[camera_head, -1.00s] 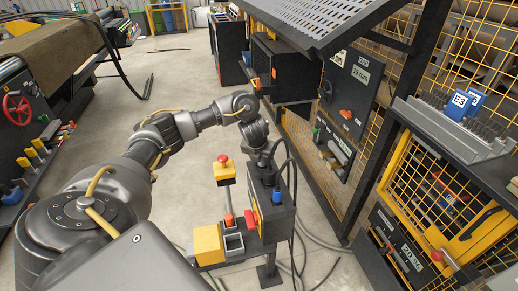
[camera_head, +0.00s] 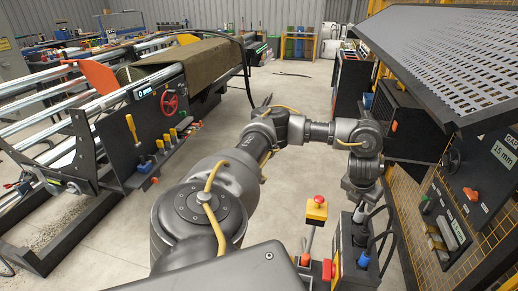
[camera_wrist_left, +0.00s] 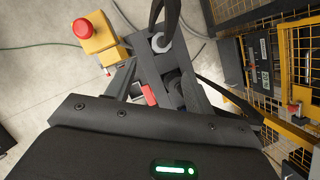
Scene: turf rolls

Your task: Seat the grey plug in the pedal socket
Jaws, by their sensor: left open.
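The grey plug (camera_head: 358,214), with a black cable, stands at the top of a dark control box (camera_head: 352,278) in the head view, just under my left gripper (camera_head: 361,198). In the left wrist view the plug (camera_wrist_left: 161,42) shows as a pale grey ring with a thick black cable, beyond my left fingers (camera_wrist_left: 158,88). The fingers are open, apart from the plug as far as I can see. A dark round opening (camera_wrist_left: 173,79) shows on the box between them. I cannot tell whether it is the pedal socket. My right gripper is out of view.
A blue plug (camera_head: 363,259) with a cable stands on the box. A yellow post head with a red button (camera_head: 318,200) stands to its left. A yellow mesh fence and dark panels (camera_head: 488,180) are close on the right.

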